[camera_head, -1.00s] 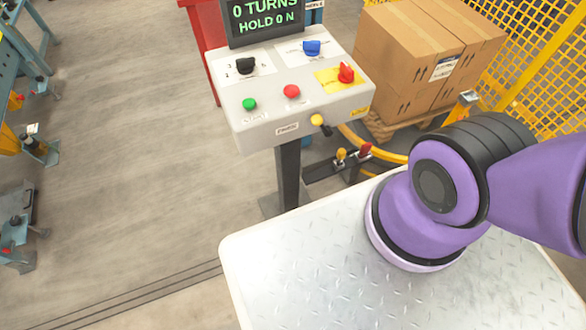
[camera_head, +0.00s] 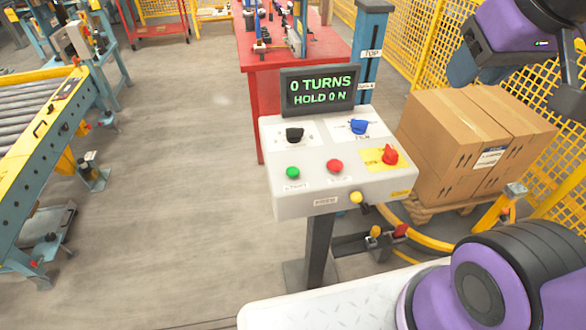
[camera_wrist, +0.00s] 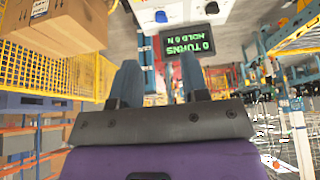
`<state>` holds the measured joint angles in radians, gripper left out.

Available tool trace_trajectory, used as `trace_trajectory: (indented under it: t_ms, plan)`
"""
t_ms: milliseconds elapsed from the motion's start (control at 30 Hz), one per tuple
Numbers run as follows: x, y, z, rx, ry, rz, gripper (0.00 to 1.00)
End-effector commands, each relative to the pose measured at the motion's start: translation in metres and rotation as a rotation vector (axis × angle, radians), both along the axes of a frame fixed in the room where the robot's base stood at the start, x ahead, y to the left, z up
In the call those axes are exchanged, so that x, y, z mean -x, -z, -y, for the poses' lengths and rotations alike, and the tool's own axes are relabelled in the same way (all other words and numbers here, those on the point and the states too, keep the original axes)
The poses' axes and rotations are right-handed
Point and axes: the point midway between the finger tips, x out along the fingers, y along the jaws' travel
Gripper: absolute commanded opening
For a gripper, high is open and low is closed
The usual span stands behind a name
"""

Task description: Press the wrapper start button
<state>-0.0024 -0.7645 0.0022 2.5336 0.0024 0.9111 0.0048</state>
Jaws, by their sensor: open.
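The green button (camera_head: 292,172) is at the left of the grey control panel (camera_head: 300,205), over a small label too blurred to read surely. The red button (camera_head: 335,166) is to its right. My gripper (camera_head: 512,88) is at the upper right in the head view, high in front of the cartons and well apart from the panel. In the wrist view my gripper (camera_wrist: 158,85) shows two spread fingers with nothing between them. The wrist view shows the display (camera_wrist: 188,45) and a blue knob (camera_wrist: 161,16); the green button is not visible there.
The panel carries a black knob (camera_head: 294,135), a blue knob (camera_head: 359,127), a red rotary switch (camera_head: 390,154) and a yellow part (camera_head: 356,197) on its front edge. The display (camera_head: 318,91) reads "0 TURNS HOLD 0 N". Cartons (camera_head: 450,145) and yellow fencing (camera_head: 400,40) stand to the right.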

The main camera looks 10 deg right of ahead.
Motion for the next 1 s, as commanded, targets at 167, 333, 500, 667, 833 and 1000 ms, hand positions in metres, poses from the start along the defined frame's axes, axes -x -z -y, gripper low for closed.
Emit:
trace_trajectory:
  t_ms: [167,333,500,667,833,1000]
  plan:
    - [0.0,0.0,0.0,0.0,0.0,0.0,0.05]
    - [0.0,0.0,0.0,0.0,0.0,0.0,0.0]
    - [0.0,0.0,0.0,0.0,0.0,0.0,0.0]
    - [0.0,0.0,0.0,0.0,0.0,0.0,0.0]
    - [0.0,0.0,0.0,0.0,0.0,0.0,0.0]
    - [0.0,0.0,0.0,0.0,0.0,0.0,0.0]
